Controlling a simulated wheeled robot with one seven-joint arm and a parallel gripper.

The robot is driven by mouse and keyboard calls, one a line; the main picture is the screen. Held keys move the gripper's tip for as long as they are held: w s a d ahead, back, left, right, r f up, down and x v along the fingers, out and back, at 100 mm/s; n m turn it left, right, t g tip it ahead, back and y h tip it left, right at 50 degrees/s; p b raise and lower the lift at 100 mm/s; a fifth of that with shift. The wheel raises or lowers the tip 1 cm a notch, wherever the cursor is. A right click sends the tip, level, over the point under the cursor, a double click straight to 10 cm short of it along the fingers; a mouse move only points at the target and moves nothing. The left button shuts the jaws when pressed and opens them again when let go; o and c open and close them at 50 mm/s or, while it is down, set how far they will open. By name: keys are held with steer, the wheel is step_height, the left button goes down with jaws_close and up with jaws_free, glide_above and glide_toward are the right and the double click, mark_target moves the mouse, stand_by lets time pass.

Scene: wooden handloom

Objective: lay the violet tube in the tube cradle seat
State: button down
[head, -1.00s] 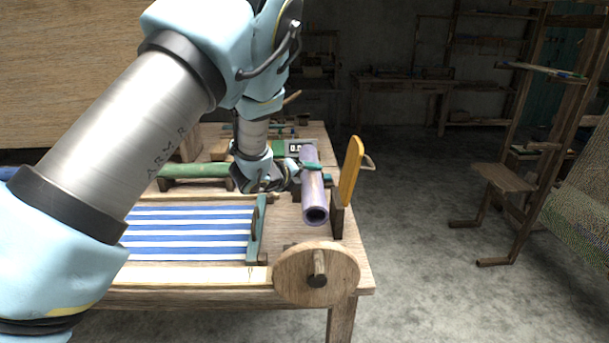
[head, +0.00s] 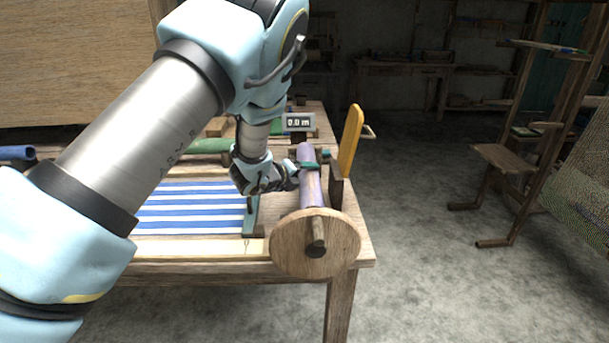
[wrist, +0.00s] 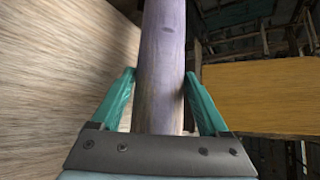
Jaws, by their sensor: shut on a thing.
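The violet tube (head: 312,190) is near the right edge of the loom table in the head view, pointing toward me. Its near end is hidden behind a round wooden disc. My gripper (head: 310,166) is shut around the tube from the left, with a teal finger across its top. In the wrist view the tube (wrist: 163,60) runs between the two teal fingers of my gripper (wrist: 160,85). I cannot make out the tube cradle seat for certain, nor whether the tube touches anything beneath it.
The wooden disc (head: 290,247) with a peg stands at the table's front right. A yellow board (head: 350,140) and a dark wooden upright (head: 336,180) stand right of the tube. Blue-striped cloth (head: 190,208), a green roll (head: 207,146) and a small display (head: 298,122) are also there.

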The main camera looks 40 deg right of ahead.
steer(key=shift+f+b, duration=0.35)
steer(key=shift+f, duration=0.25)
jaws_free()
steer(key=b+v, duration=0.3)
steer(key=v, duration=0.7)
steer(key=shift+a+r, duration=0.2)
steer(key=shift+a, duration=0.15)
